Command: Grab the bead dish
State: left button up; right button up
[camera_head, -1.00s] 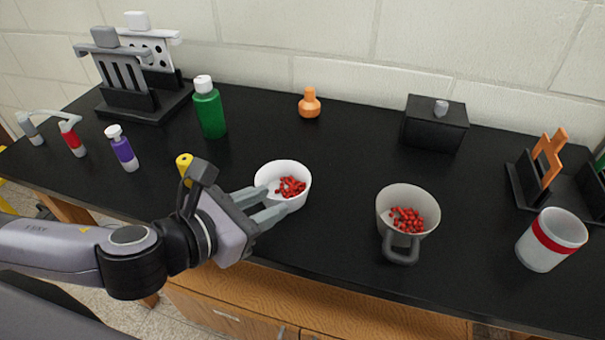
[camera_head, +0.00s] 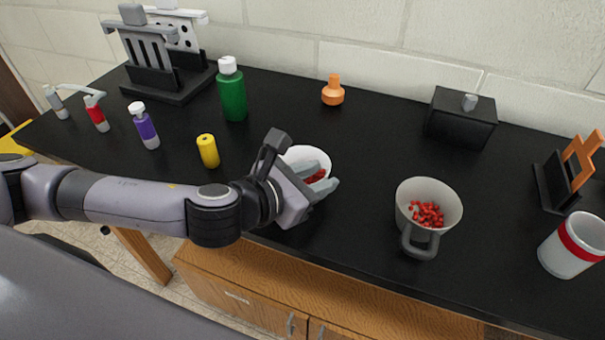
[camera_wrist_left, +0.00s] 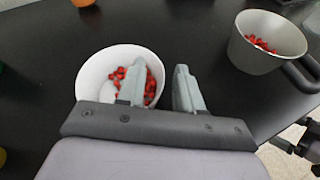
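The bead dish is a white round bowl (camera_head: 309,153) holding red beads, upright on the black bench; it also shows in the left wrist view (camera_wrist_left: 90,75). My left gripper (camera_head: 326,188) is at the dish's near right side. In the left wrist view the fingers (camera_wrist_left: 158,90) are apart, one over the inside of the dish and one outside it, with the right rim between them. I see a gap between the fingers, and the gripper partly hides the dish in the head view. My right gripper cannot be made out clearly; a dark mechanical part shows at the wrist view's right edge.
A grey handled cup (camera_head: 428,205) with red beads stands to the right. A yellow bottle (camera_head: 208,151), purple bottle (camera_head: 146,128) and green bottle (camera_head: 232,95) stand left. An orange flask-shaped piece (camera_head: 332,92) and black box (camera_head: 461,117) are behind. The bench between dish and cup is clear.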

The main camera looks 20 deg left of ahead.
pick_arm(q)
grip_shut()
dwell(0.3)
